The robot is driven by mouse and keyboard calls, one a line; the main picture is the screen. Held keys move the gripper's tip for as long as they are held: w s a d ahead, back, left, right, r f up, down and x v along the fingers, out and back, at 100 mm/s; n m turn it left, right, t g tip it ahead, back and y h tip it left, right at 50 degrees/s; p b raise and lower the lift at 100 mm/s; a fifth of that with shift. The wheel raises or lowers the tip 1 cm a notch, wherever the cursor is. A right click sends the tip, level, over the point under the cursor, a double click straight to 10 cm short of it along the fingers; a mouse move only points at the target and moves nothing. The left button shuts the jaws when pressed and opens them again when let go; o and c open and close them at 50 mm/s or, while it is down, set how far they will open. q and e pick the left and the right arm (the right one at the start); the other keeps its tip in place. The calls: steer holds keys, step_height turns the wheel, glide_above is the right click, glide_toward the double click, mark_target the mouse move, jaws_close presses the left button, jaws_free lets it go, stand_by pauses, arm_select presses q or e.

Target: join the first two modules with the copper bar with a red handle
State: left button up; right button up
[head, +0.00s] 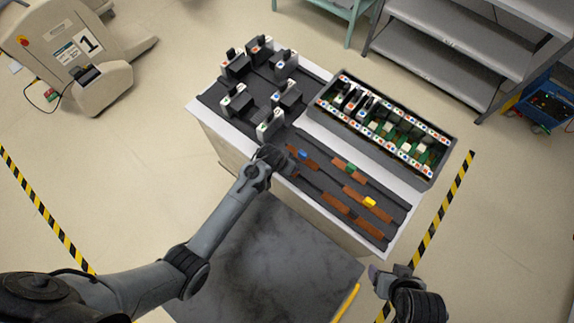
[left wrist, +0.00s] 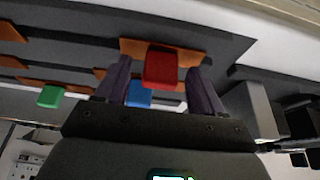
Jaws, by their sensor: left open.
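In the left wrist view the red handle (left wrist: 160,67) stands on its copper bar (left wrist: 192,54), which lies on a dark tray. The fingers of my open left gripper (left wrist: 159,82) lie on either side of the red handle, with gaps beside it. In the head view my left gripper (head: 279,165) is over the tray's near left part and hides this bar. Several dark modules with white labelled faces, such as one module (head: 235,66), stand upright at the cart's left end. My right gripper (head: 387,280) is beyond the cart's near right corner, its jaws unclear.
Other copper bars carry a blue handle (head: 303,154), a green handle (head: 350,168) and a yellow handle (head: 369,202). A rack of small modules (head: 341,76) fills the cart's far right side. Grey shelves (head: 430,75) stand behind.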

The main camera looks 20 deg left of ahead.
arm_select(q)
steer(key=shift+w+f, duration=0.1)
steer(key=shift+f, duration=0.15)
steer(key=c, duration=1.1)
steer(key=shift+r, duration=0.1)
